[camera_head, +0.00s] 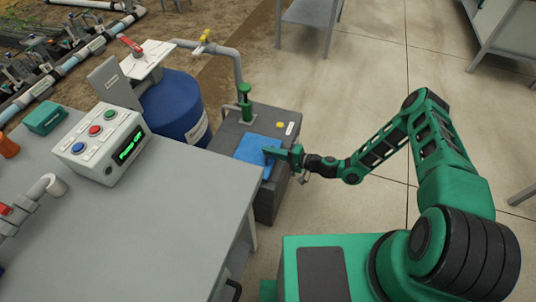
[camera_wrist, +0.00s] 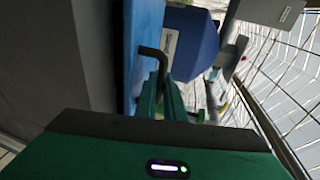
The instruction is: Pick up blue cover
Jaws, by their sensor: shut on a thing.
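The blue cover (camera_head: 258,146) lies flat at the top of a dark grey box (camera_head: 265,201) beyond the grey table. It also shows in the wrist view as a blue strip (camera_wrist: 142,40), with a dark bent handle (camera_wrist: 154,53) standing out from it. My green gripper (camera_head: 279,154) reaches in from the right, over the cover. Its fingers (camera_wrist: 163,97) are shut on the cover's handle. The fingers hide part of the handle. I cannot tell whether the cover touches the box all round.
A green hand pump (camera_head: 245,101) stands behind the cover on the box. A blue barrel (camera_head: 176,105) is to its left. A control box (camera_head: 103,141) sits on the grey table (camera_head: 150,235).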

